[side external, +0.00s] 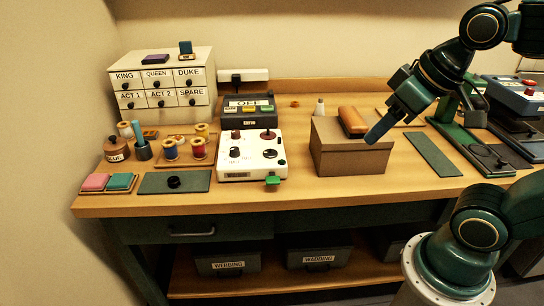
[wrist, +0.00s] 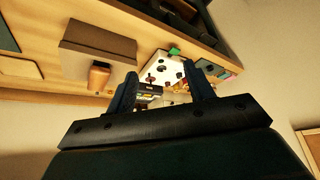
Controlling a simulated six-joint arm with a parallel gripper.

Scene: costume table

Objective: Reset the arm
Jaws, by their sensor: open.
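My gripper (side external: 381,127) is in the side external view, raised in front of the right part of the brown box (side external: 345,160). In the wrist view my gripper (wrist: 160,90) shows its two dark blue fingers well apart, with nothing held between them. The white control panel (wrist: 163,67) is seen beyond the fingers there. My arm comes in from the upper right in the side external view. The fingertips overlap the box in the picture; I cannot tell whether they touch it.
On the bench stand the white control panel (side external: 250,155), a drawer cabinet (side external: 163,82), thread spools (side external: 198,148), and pink and green pads (side external: 95,182). A green press (side external: 470,110) stands right. Labelled bins (side external: 228,262) sit below.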

